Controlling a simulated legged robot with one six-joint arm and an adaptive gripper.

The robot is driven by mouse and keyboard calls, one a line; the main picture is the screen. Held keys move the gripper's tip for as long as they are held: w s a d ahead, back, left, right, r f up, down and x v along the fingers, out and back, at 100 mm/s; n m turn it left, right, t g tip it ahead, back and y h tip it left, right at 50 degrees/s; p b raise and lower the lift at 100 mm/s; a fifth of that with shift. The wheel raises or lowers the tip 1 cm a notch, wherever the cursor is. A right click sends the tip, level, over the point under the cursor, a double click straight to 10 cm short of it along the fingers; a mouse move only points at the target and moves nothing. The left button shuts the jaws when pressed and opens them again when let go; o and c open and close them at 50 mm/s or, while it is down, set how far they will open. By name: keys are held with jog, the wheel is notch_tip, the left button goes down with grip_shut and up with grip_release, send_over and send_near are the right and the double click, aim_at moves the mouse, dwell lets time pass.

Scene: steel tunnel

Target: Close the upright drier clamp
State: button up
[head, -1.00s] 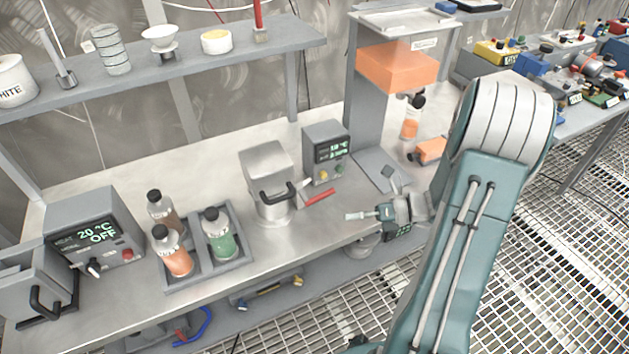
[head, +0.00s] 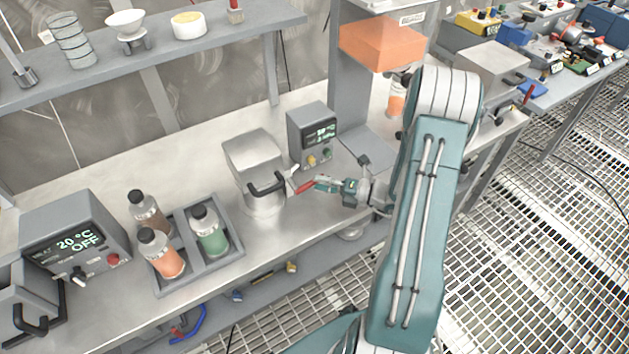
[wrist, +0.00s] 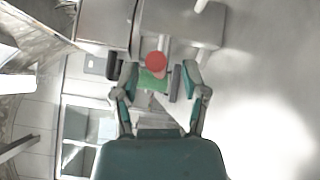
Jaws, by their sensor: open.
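A silver box-shaped unit (head: 253,152) with a black handle (head: 267,184) on its front stands mid-bench in the head view. A red-handled lever (head: 304,188), apparently the clamp's, sticks out at its right. My gripper (head: 325,184) is at the lever's right end, pointing left towards it. In the wrist view the lever shows as a round red end (wrist: 156,62) between the open fingers of my gripper (wrist: 155,78), a little beyond or level with their tips. Contact cannot be told. The clamp's jaw is too small to make out.
A grey control box (head: 313,134) with a green display stands just behind the lever. A rack (head: 237,262) of bottles and a second control box (head: 72,240) stand to the left. A stand with an orange hood (head: 380,45) is behind my arm. A shelf (head: 150,60) runs above the bench.

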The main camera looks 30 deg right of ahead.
jog(key=shift+x, duration=0.9)
grip_shut()
jog(key=shift+s, duration=0.1)
